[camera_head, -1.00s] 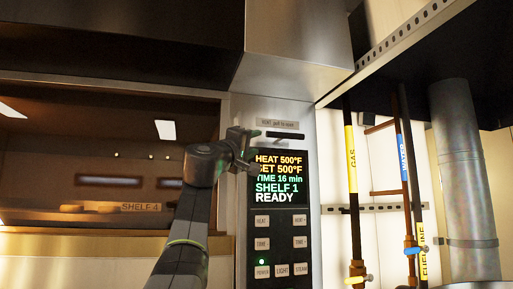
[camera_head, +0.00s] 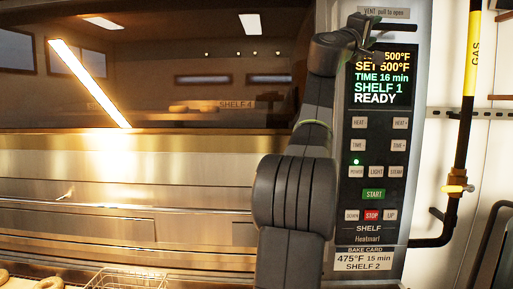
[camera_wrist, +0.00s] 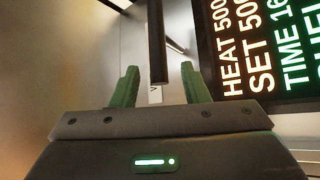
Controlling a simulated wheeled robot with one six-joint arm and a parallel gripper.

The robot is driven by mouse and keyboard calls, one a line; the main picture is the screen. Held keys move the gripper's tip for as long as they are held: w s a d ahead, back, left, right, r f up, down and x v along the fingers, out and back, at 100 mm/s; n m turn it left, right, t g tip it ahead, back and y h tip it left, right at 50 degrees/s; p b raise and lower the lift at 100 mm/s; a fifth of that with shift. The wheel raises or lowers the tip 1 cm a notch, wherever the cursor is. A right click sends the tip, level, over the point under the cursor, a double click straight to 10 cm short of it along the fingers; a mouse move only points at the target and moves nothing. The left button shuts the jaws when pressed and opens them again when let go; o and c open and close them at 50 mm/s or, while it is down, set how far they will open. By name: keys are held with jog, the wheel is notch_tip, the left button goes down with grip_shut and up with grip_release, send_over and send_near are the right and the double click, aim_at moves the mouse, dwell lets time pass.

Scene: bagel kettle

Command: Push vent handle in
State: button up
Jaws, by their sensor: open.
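The vent handle (camera_head: 394,26) is a dark bar under the "VENT pull to open" label (camera_head: 384,13), at the top of the oven's control panel. In the wrist view the handle (camera_wrist: 157,42) is a dark bar standing out from the panel, with a thin stem behind it. My gripper (camera_head: 366,24) is at the handle's left end. In the wrist view its green fingers (camera_wrist: 160,88) are open, one on each side of the bar's near end. I cannot tell whether they touch it.
The display (camera_head: 380,78) is just below the handle, with buttons (camera_head: 374,195) beneath. The oven window (camera_head: 160,70) is to the left. A yellow gas pipe (camera_head: 473,55) runs down on the right. Bagels and a wire basket (camera_head: 125,278) are at the lower left.

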aim_at(377, 28)
jog(key=p+x, duration=0.3)
jog(key=x, duration=0.1)
jog(key=shift+w+d+r, duration=0.15)
jog(key=shift+d+r, duration=0.1)
jog(key=shift+w+d, duration=0.2)
jog(key=shift+d, duration=0.05)
jog(key=shift+a, duration=0.1)
